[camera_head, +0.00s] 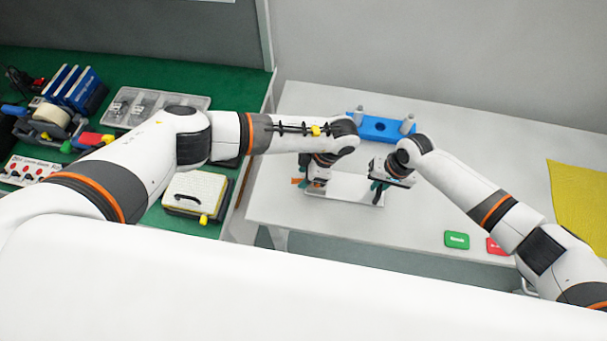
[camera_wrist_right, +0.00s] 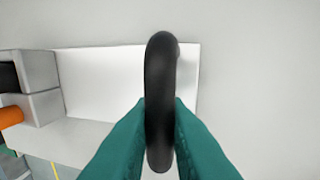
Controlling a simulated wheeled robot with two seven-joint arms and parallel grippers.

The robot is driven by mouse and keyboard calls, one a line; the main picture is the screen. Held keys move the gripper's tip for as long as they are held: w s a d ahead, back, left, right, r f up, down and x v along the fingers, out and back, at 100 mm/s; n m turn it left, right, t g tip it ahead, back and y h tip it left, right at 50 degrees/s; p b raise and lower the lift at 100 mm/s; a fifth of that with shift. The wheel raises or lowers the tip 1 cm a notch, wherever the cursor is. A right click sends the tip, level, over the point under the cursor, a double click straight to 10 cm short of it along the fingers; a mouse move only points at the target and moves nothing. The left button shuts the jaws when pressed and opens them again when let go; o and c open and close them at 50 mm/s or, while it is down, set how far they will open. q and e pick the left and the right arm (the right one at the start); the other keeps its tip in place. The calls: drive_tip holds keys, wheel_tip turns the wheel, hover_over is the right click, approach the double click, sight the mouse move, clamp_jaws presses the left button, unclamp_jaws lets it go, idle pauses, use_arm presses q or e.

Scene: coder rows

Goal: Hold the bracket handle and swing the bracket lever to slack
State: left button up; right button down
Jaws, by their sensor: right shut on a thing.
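The bracket (camera_head: 350,188), a pale plate, lies on the white table between my two grippers. It also shows as a white slab (camera_wrist_right: 110,80) in the right wrist view. My right gripper (camera_head: 379,186) is at its right end. In the right wrist view its teal fingers (camera_wrist_right: 160,120) are shut on the black curved handle (camera_wrist_right: 160,70). My left gripper (camera_head: 304,183) is low at the bracket's left end, beside an orange piece (camera_head: 296,181), perhaps the lever. Its fingers are mostly hidden by its own wrist. An orange rod (camera_wrist_right: 11,117) shows beside grey blocks (camera_wrist_right: 30,90) in the right wrist view.
A blue block (camera_head: 378,129) with two grey posts stands behind the grippers. A green box (camera_head: 457,240) and a red box (camera_head: 495,247) lie near the front edge, and a yellow mat (camera_head: 580,205) lies right. A green bench (camera_head: 230,98) with tools stands left.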

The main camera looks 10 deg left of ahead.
use_arm(q)
drive_tip(key=shift+a+f, duration=0.25)
drive_tip(key=shift+f, duration=0.35)
clamp_jaws()
